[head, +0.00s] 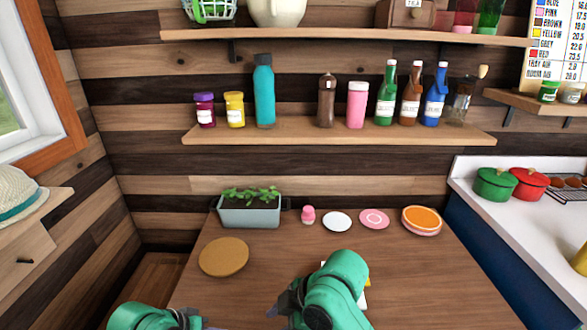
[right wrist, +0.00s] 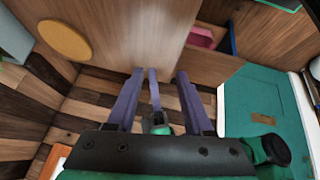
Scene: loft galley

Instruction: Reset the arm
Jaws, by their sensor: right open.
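My right arm comes in over the front of the wooden table in the head view, its gripper (head: 283,302) low and left of the green wrist, partly hidden by it. In the right wrist view its two purple fingers (right wrist: 160,76) are spread apart, with nothing seen held. Another purple piece and a green part show between them, farther off; I cannot tell whether they belong to my left arm. My left arm shows at the bottom edge of the head view, its gripper (head: 203,322) mostly cut off by the frame. Its jaws cannot be made out.
The table (head: 420,270) bears a round tan mat (head: 223,257), a planter (head: 249,212), a pink shaker (head: 308,216) and several plates (head: 374,219) at the back. White and yellow items (head: 363,299) are mostly hidden behind my right arm. The table's right side is clear.

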